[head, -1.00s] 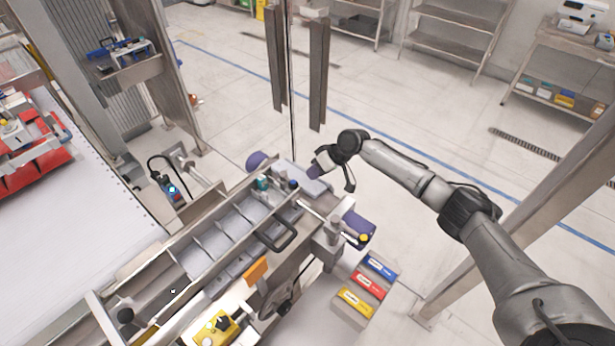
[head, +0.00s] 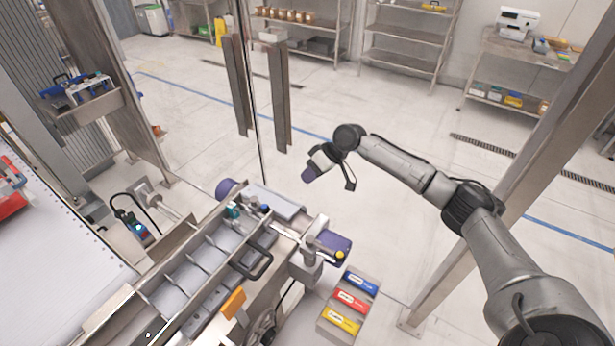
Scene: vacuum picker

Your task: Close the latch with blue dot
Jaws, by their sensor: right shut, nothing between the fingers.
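The metal machine (head: 205,262) with a row of compartments runs from lower left to centre. A small dark blue spot (head: 265,208) shows near its far end, beside a small teal part (head: 233,211). I cannot tell whether the blue spot is the latch's dot, or whether that latch is open or closed. A yellow dot (head: 340,255) sits by the purple cylinder at the machine's right side. My left gripper is out of view.
Labelled bins (head: 350,300) stand at right. Metal posts (head: 240,85) rise behind. The floor right of my gripper is clear.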

